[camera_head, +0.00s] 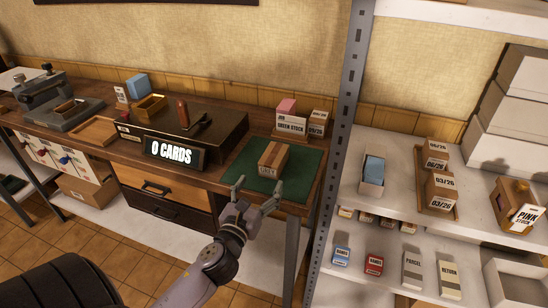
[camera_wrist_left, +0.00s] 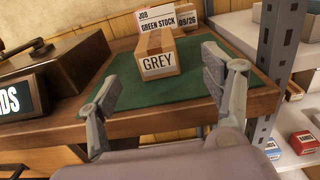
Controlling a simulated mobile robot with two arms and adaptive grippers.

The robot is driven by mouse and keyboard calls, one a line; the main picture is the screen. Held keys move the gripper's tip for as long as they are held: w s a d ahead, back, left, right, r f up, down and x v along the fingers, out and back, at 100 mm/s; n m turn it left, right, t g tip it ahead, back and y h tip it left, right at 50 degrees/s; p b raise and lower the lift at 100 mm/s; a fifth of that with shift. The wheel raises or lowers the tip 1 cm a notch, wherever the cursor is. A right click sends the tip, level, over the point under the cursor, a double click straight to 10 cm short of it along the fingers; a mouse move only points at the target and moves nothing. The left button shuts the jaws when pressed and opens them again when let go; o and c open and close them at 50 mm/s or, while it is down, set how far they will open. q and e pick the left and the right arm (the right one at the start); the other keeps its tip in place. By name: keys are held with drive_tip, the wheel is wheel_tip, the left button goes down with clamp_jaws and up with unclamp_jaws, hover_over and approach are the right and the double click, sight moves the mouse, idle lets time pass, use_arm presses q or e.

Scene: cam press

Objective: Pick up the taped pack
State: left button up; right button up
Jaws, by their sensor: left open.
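The taped pack (camera_head: 273,158) is a small brown carton with a lighter tape strip along its top. It lies on the green mat (camera_head: 238,167) at the right end of the wooden bench. In the left wrist view the pack (camera_wrist_left: 158,64) faces me with a label reading GREY. My left gripper (camera_head: 260,187) is open and empty, just in front of the mat's front edge. In the left wrist view its two fingers stand apart, with the pack beyond them and roughly between them. My right gripper is not in view.
Behind the mat stand a GREEN STOCK box (camera_head: 291,124) with a pink block and a small 09/26 box (camera_head: 317,121). Left of the mat is a dark case with a 0 CARDS display (camera_head: 172,154). A grey metal post (camera_head: 337,120) and white shelves stand to the right.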

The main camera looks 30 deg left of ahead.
sight(272, 158)
use_arm(q)
drive_tip(key=x, duration=0.6)
drive_tip(key=shift+p, duration=0.35)
drive_tip(key=shift+w+a+r, duration=0.1)
drive_tip(key=shift+w+r, duration=0.05)
drive_tip(key=shift+w, duration=0.2)
drive_tip(key=x, duration=0.1)
drive_tip(key=p+x, duration=0.1)
drive_tip(key=x, duration=0.1)
drive_tip(key=shift+w+a+r, duration=0.15)
drive_tip(key=shift+w+a, duration=0.1)
drive_tip(key=shift+a, duration=0.1)
drive_tip(key=shift+w+a, duration=0.1)
drive_tip(key=shift+w, duration=0.35)
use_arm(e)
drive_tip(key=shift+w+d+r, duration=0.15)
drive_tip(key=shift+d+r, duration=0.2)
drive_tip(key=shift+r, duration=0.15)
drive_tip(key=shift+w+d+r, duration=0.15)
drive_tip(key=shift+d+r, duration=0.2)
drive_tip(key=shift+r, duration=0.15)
use_arm(q)
drive_tip(key=shift+s, duration=0.1)
drive_tip(key=shift+c, duration=0.5)
drive_tip(key=c, duration=1.2)
drive_tip(key=shift+c, duration=0.7)
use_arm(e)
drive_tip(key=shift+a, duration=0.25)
